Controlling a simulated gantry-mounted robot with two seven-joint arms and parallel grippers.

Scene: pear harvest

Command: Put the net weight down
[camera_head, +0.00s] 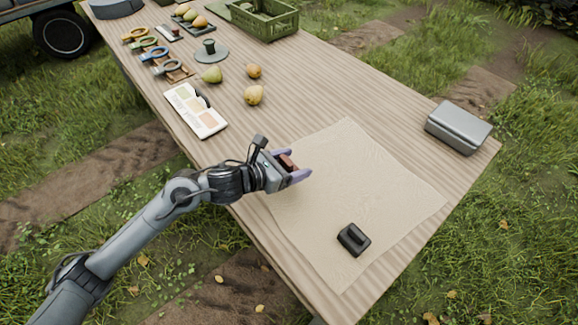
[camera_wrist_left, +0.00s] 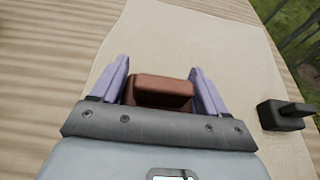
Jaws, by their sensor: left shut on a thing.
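My left gripper (camera_head: 291,165) is shut on a reddish-brown block, the net weight (camera_head: 286,161), over the left part of a beige cloth (camera_head: 350,170). In the left wrist view the net weight (camera_wrist_left: 160,92) sits between the two purple fingers (camera_wrist_left: 158,70). Its underside is hidden, so I cannot tell if it touches the cloth. A black weight of blocky shape with a raised grip (camera_head: 353,239) stands on the near right part of the cloth; it also shows in the left wrist view (camera_wrist_left: 282,116). My right gripper is not in view.
A grey metal box (camera_head: 459,127) stands at the table's right end. A colour card (camera_head: 196,110), loose pears (camera_head: 254,95), a scale-like round plate (camera_head: 211,52), ring tools (camera_head: 167,68) and a green crate (camera_head: 265,20) lie farther back. The cloth's middle is clear.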

